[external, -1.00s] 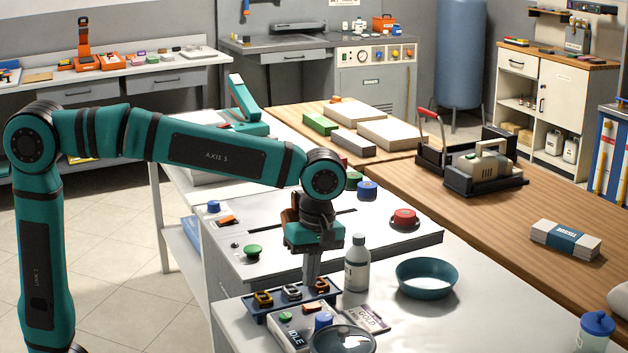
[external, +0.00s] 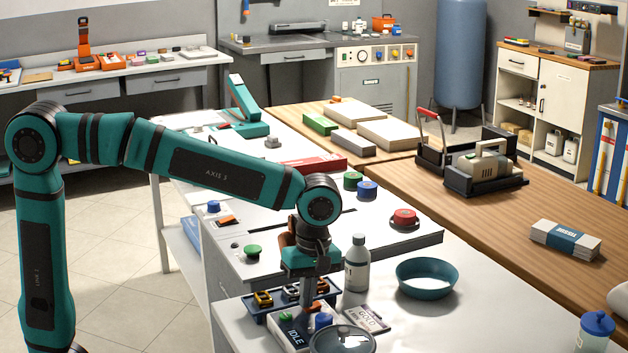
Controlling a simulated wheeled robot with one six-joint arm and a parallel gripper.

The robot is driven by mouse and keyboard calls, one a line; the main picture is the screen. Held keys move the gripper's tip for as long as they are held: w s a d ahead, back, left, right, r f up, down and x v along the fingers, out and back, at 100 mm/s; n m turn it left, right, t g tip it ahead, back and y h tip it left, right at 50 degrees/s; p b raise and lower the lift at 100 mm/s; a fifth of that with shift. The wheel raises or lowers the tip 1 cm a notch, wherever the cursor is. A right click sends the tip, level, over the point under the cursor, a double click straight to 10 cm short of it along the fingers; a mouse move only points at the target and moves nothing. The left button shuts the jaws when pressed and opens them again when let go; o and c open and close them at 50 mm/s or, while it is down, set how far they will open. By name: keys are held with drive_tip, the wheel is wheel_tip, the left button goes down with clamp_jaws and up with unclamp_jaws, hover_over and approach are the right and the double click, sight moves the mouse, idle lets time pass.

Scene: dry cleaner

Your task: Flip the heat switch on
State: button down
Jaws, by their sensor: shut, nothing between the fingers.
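No label reading heat is legible, so I cannot tell which control is the heat switch. A small box marked IDLE (external: 291,335) stands at the front of the white table. It carries a blue knob (external: 323,320) and a small orange part (external: 317,307) that may be a switch. My gripper (external: 306,312) is shut and empty, pointing down at this box. Its fingers partly cover the box top; whether they touch it is unclear. An orange rocker switch (external: 229,221) sits on the panel behind, left of my gripper.
A blue tray (external: 252,308) with orange-and-black pieces lies just behind the box. A grey bottle (external: 357,263) and a teal bowl (external: 427,279) stand to the right. A round dark-rimmed dish (external: 342,341) is in front. A green button (external: 253,251) is on the panel.

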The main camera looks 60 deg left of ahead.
sight(321, 306)
drive_tip(key=shift+w, duration=0.15)
drive_tip(key=shift+w+r, duration=0.15)
drive_tip(key=shift+w, duration=0.5)
wheel_tip(321, 306, up, 14)
drive_tip(key=w, duration=0.1)
drive_tip(key=shift+w, duration=0.35)
idle(0.3)
